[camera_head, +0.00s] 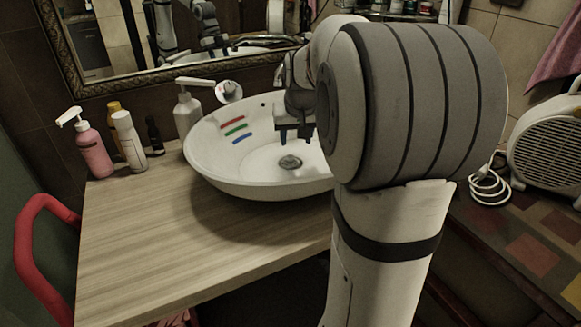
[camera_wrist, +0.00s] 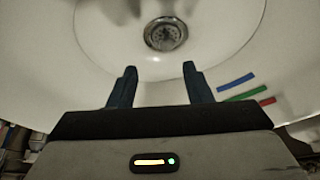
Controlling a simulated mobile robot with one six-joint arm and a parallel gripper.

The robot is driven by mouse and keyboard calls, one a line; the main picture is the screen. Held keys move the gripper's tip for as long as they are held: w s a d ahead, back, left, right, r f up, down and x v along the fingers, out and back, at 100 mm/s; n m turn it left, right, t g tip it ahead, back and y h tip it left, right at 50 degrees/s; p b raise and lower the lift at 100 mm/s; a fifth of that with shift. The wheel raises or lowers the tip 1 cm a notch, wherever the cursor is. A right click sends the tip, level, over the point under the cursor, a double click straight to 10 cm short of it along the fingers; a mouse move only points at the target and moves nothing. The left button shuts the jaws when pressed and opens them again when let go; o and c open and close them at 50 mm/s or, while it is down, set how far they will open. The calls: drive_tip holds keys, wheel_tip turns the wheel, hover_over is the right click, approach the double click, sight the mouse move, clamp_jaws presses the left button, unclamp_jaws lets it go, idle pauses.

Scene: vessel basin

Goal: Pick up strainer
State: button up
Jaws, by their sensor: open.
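The strainer (camera_head: 289,162) is a small dark metal disc at the bottom of the white vessel basin (camera_head: 222,172). In the wrist view the strainer (camera_wrist: 166,34) lies ahead of the fingertips, near the top middle, and is fully visible. My gripper (camera_head: 295,134) is over the basin, above and apart from the strainer. In the wrist view my gripper (camera_wrist: 159,70) has its two dark fingers spread with nothing between them.
Red, green and blue stripes (camera_head: 236,130) mark the basin's inner wall. A pink pump bottle (camera_head: 94,150), a white bottle (camera_head: 129,140) and a soap dispenser (camera_head: 186,112) stand left of the basin. The wooden counter's front (camera_head: 200,240) is clear. A mirror (camera_head: 130,45) is behind.

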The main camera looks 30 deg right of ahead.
sight(290, 156)
drive_tip(key=x, duration=0.4)
drive_tip(key=a+x, duration=0.1)
drive_tip(key=x, duration=0.2)
drive_tip(key=shift+f+b, duration=0.2)
drive_tip(key=shift+b, duration=0.15)
drive_tip(key=shift+c, duration=0.2)
clamp_jaws()
